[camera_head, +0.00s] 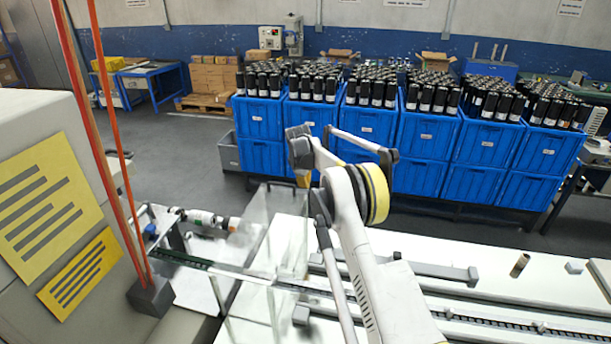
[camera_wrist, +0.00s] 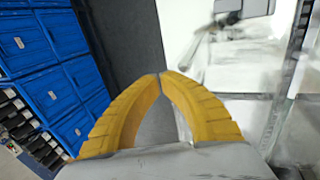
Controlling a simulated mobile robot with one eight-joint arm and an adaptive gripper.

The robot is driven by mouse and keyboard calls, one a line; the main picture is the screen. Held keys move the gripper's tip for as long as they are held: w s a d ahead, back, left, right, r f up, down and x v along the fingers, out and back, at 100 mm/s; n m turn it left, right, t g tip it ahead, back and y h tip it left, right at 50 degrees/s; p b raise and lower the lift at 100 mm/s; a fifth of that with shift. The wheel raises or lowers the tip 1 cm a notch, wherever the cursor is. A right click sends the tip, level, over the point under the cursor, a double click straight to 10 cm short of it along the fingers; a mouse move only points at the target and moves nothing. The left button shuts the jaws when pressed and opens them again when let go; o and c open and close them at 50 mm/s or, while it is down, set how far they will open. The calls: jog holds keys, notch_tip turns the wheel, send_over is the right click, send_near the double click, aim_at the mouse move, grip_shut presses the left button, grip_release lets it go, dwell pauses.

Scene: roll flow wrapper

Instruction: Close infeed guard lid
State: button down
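The infeed guard lid (camera_head: 287,240) is a clear panel standing steeply up over the conveyor, left of my arm in the head view. Its see-through faces make its exact angle hard to tell. The infeed conveyor (camera_head: 185,259) runs below it with a dark chain. My gripper (camera_head: 303,181) is near the panel's upper edge, fingers down; I cannot tell whether it touches the panel. In the wrist view my gripper (camera_wrist: 162,76) has its two yellow fingers meeting at the tips, with nothing held between them. Clear panel and frame parts (camera_wrist: 285,85) show at the right there.
Blue crates (camera_head: 425,140) full of black-capped bottles stand behind the machine. The wrapper housing (camera_head: 50,200) with yellow labels and orange posts (camera_head: 110,150) bound the left. Grey floor (camera_head: 200,150) is open behind.

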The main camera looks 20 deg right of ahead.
jog(key=shift+s+f+b, duration=0.1)
jog(key=shift+f+b, duration=0.4)
jog(key=shift+f, duration=0.8)
